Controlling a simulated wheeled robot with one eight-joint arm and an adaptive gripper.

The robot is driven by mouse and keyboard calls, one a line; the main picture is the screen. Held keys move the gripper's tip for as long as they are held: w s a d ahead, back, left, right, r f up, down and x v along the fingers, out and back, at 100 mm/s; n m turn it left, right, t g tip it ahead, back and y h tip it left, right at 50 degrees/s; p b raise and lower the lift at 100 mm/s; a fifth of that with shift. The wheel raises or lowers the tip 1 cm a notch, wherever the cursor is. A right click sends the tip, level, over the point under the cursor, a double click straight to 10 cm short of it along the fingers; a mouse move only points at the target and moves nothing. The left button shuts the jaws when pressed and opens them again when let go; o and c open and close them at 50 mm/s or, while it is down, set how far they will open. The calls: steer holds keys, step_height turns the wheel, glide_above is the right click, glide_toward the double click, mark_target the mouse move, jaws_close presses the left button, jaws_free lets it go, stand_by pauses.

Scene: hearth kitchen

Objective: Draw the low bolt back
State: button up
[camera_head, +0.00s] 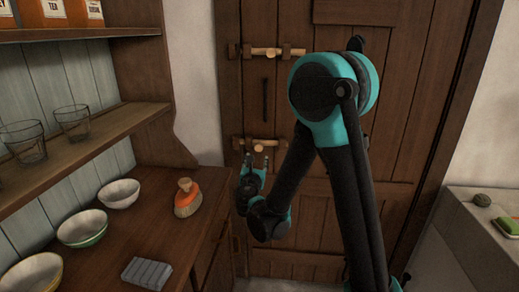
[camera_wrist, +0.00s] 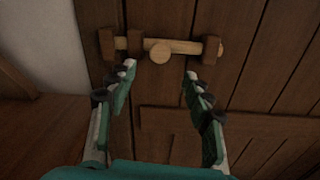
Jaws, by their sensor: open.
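The low bolt (camera_head: 259,144) is a pale wooden bar with a round knob, lying across dark brackets on the brown plank door (camera_head: 315,215). In the wrist view the low bolt (camera_wrist: 185,46) crosses the top, and its knob (camera_wrist: 161,52) faces me between my fingers' lines. My gripper (camera_head: 257,162) is open and empty just below the low bolt. In the wrist view my gripper (camera_wrist: 160,70) has its fingertips either side of the knob, a little below it and apart from it. A similar high bolt (camera_head: 265,52) sits above on the same door.
A dark vertical handle (camera_head: 265,99) is between the two bolts. A pale ledge (camera_head: 470,250) is at right.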

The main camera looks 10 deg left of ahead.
mark_target(259, 149)
steer(key=w, duration=1.1)
steer(key=shift+a, duration=0.1)
jaws_close()
